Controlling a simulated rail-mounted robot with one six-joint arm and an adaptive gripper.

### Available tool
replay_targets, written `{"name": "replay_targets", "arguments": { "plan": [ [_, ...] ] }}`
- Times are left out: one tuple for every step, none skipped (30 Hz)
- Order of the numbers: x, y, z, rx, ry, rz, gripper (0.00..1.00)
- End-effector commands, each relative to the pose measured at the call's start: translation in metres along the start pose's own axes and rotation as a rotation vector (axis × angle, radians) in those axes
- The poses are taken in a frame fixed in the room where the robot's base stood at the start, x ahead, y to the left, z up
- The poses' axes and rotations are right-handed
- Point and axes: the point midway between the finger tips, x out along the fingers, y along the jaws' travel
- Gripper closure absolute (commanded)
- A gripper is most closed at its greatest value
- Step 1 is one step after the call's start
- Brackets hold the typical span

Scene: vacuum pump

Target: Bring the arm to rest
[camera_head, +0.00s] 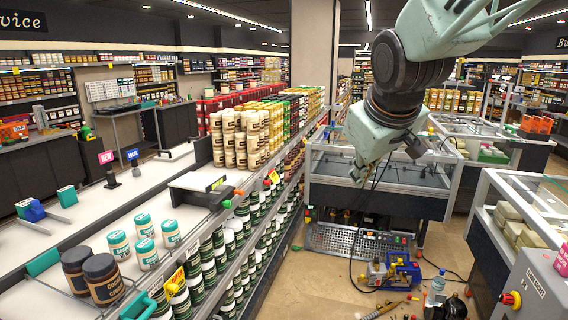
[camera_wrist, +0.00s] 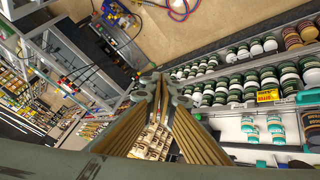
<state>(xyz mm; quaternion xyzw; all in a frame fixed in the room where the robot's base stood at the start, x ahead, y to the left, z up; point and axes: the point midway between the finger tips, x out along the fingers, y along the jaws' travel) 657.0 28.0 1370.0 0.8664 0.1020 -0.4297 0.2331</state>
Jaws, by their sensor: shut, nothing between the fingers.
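My arm comes down from the top right of the head view, with its grey-green wrist in front of a glass-topped freezer. In the wrist view my gripper (camera_wrist: 157,84) shows long ribbed brown fingers with grey-green tips. The fingertips are together and hold nothing. The gripper hangs in the open air over the aisle and touches nothing that I can see. In the head view the fingertips are hard to make out against the freezer.
A shelf of jars (camera_head: 240,222) runs along the left of the aisle, with a white counter (camera_head: 130,200) beyond. The freezer (camera_head: 390,188) stands behind the gripper. A blue and yellow pump (camera_head: 395,270) with hoses and a bottle (camera_head: 437,284) stand on the floor.

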Motion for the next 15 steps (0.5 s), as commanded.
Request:
{"name": "replay_targets", "arguments": {
  "plan": [
    [-0.008, -0.002, 0.01, 0.015, -0.007, -0.001, 1.0],
    [-0.012, -0.004, 0.017, 0.026, -0.014, -0.002, 1.0],
    [-0.019, -0.005, 0.024, 0.04, -0.021, -0.004, 1.0],
    [-0.023, -0.007, 0.03, 0.05, -0.026, -0.006, 1.0],
    [-0.027, -0.009, 0.036, 0.06, -0.033, -0.008, 1.0],
    [-0.033, -0.011, 0.045, 0.073, -0.041, -0.01, 1.0],
    [-0.037, -0.013, 0.051, 0.084, -0.047, -0.011, 1.0],
    [-0.041, -0.014, 0.057, 0.094, -0.053, -0.013, 1.0],
    [-0.047, -0.017, 0.065, 0.108, -0.061, -0.015, 1.0],
    [-0.05, -0.019, 0.071, 0.117, -0.067, -0.016, 1.0],
    [-0.054, -0.021, 0.078, 0.127, -0.074, -0.018, 1.0],
    [-0.06, -0.024, 0.086, 0.141, -0.08, -0.02, 1.0],
    [-0.064, -0.026, 0.092, 0.152, -0.086, -0.022, 1.0],
    [-0.068, -0.028, 0.099, 0.162, -0.093, -0.024, 1.0],
    [-0.073, -0.031, 0.107, 0.175, -0.1, -0.026, 1.0]
  ]
}}
